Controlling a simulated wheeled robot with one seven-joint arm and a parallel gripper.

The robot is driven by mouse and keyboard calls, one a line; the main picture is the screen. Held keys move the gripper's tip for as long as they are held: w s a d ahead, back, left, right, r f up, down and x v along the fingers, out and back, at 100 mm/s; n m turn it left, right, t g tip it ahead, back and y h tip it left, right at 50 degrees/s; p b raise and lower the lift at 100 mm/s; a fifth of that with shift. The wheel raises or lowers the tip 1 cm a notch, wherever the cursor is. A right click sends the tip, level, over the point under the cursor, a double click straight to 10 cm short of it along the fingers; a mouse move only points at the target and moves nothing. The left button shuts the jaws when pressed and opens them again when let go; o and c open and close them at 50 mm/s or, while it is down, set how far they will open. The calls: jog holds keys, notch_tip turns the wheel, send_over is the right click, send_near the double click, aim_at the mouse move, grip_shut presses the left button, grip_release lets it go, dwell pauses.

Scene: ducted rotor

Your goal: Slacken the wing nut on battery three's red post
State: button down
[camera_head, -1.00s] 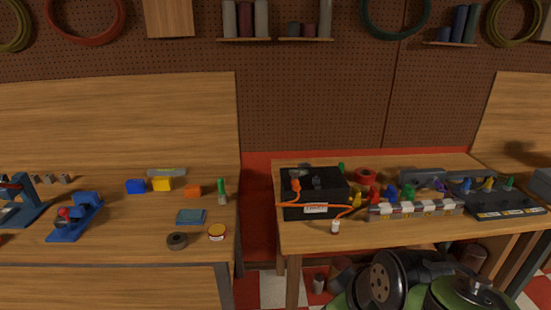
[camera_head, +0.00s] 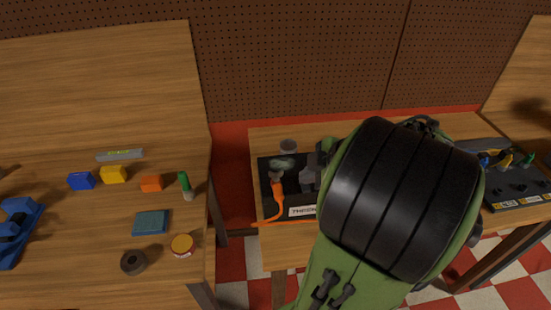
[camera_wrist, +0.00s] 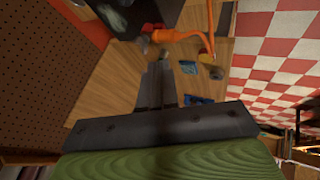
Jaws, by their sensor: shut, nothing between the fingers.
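A black battery (camera_head: 265,206) sits on the right bench, with a white label that appears to read THREE. An orange cable (camera_head: 277,200) runs to a post near its left side. My arm hides the battery's right part in the head view. In the wrist view my gripper (camera_wrist: 157,72) is shut and empty, its fingers apart from the orange cable (camera_wrist: 182,36) and the dark battery (camera_wrist: 128,16) beyond.
The left bench holds a blue block (camera_head: 81,181), yellow block (camera_head: 114,175), orange block (camera_head: 151,183), green-topped item (camera_head: 185,186), teal box (camera_head: 150,222) and tape roll (camera_head: 133,262). Another dark battery case (camera_head: 518,188) lies at right. A gap separates the benches.

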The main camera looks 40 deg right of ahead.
aim_at(278, 180)
jog(key=x, duration=1)
jog(key=shift+s+a+f+b, duration=0.15)
jog(key=shift+s+a+b, duration=0.1)
jog(key=shift+b, duration=0.15)
jog(key=shift+w+d+r+p, duration=0.1)
jog(key=shift+w+d+p, duration=0.25)
jog(key=shift+w+d, duration=0.3)
jog(key=shift+w+d+r+p, duration=0.15)
jog(key=shift+w+d+p, duration=0.25)
jog(key=shift+w, duration=0.45)
jog(key=shift+s, duration=0.1)
